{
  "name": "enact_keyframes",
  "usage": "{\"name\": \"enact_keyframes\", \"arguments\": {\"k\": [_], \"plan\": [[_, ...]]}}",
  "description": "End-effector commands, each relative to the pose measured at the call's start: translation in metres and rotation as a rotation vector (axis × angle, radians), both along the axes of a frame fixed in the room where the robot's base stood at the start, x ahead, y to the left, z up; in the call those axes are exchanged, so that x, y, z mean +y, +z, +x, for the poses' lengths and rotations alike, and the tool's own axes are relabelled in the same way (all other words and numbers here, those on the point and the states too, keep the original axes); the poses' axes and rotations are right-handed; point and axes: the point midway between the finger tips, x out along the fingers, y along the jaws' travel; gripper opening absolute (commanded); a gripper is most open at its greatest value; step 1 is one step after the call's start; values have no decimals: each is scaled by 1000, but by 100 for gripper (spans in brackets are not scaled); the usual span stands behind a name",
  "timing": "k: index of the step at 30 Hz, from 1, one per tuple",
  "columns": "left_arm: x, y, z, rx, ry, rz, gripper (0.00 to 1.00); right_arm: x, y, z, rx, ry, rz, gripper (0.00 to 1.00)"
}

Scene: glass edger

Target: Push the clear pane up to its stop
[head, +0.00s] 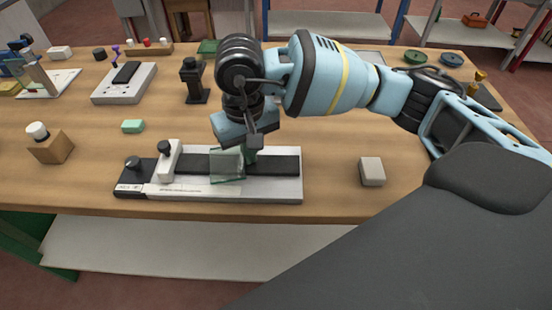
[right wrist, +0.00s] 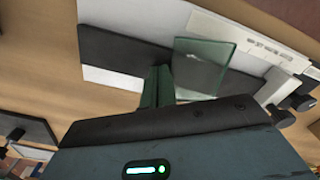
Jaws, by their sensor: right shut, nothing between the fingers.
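The clear pane (head: 229,168) is a small greenish glass plate on the black strip (head: 280,165) of a pale grey fixture (head: 285,188). It also shows in the right wrist view (right wrist: 207,62). A white block with a black knob (head: 169,162), perhaps the stop, stands left of the pane with a gap between them. My right gripper (head: 251,156) is shut and empty, its green fingers low over the strip at the pane's right side. In the right wrist view the fingers (right wrist: 157,88) are at the pane's edge; I cannot tell if they touch. My left gripper is not in view.
A grey-white block (head: 372,171) sits right of the fixture. A wooden block with a white knob (head: 50,144) and a green block (head: 133,126) are to the left. A black stand (head: 194,82) is behind. The bench front edge runs close before the fixture.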

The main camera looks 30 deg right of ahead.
Motion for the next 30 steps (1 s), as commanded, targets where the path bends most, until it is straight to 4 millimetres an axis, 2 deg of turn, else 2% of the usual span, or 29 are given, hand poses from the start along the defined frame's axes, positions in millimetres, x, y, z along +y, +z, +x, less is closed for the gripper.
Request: {"name": "enact_keyframes", "arguments": {"k": [30], "plan": [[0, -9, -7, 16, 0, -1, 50, 23, 0, 14, -1, 1, 1, 0]]}}
